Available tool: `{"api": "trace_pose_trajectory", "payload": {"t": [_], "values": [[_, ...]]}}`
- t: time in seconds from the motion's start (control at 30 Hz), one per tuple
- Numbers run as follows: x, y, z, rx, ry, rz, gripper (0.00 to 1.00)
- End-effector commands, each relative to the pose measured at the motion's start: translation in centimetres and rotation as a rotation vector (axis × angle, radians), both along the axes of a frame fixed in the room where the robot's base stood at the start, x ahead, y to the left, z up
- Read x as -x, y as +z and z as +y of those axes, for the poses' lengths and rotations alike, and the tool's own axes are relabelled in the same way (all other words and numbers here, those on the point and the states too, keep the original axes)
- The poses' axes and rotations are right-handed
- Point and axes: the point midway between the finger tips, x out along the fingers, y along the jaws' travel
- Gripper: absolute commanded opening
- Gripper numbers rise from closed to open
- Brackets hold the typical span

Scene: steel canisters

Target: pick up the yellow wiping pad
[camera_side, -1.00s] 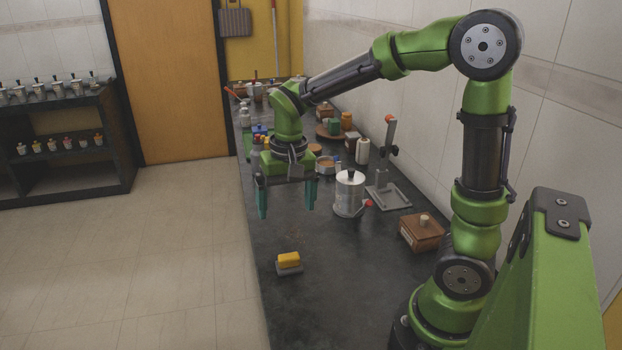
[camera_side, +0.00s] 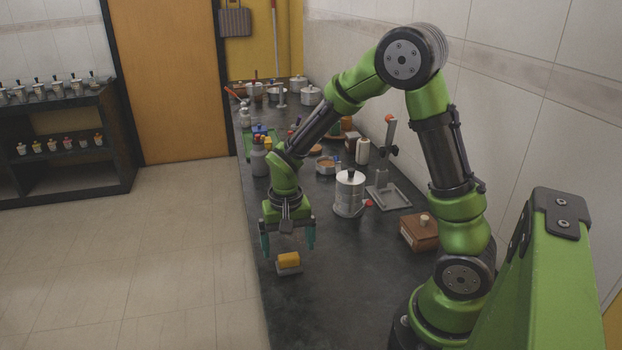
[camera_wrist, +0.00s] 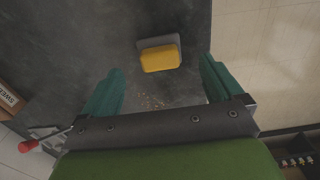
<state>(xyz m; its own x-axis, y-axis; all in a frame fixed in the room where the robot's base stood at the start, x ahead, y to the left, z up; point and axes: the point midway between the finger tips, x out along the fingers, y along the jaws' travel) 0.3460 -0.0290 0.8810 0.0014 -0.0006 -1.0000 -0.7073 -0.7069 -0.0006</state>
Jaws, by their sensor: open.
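The yellow wiping pad (camera_side: 289,259) sits on a small grey holder (camera_side: 289,270) on the dark counter near its left edge. In the wrist view the pad (camera_wrist: 161,58) lies ahead of the fingers, near the middle, with the grey holder (camera_wrist: 146,42) showing along its far side. My gripper (camera_side: 288,246) is open and empty, with its teal fingers spread wide. It is above the counter, just behind the pad in the side view. In the wrist view the pad is between the lines of the two fingers (camera_wrist: 163,88) but beyond their tips.
A steel canister (camera_side: 349,194) with a red-tipped handle stands to the right of my gripper.

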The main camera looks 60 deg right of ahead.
Motion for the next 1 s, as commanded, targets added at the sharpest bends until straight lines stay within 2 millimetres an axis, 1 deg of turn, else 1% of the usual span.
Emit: {"api": "trace_pose_trajectory", "payload": {"t": [0.1,0.2,0.3,0.57,0.67,0.9,0.97,1.0], "values": [[0.2,-2.0,0.0,-0.001,0.000,0.008,0.94],[0.1,-3.5,0.0,-0.001,-0.001,0.007,0.94],[0.1,-4.4,0.0,-0.001,-0.001,0.005,0.94],[0.0,-4.6,0.0,-0.001,0.000,0.001,0.94],[0.0,-4.6,0.0,-0.001,0.000,0.001,0.80],[0.0,-4.6,0.0,-0.001,0.000,0.001,0.43],[0.0,-4.6,0.0,-0.001,0.000,0.001,0.34],[0.0,-4.6,0.0,-0.001,0.000,0.001,0.33]]}}
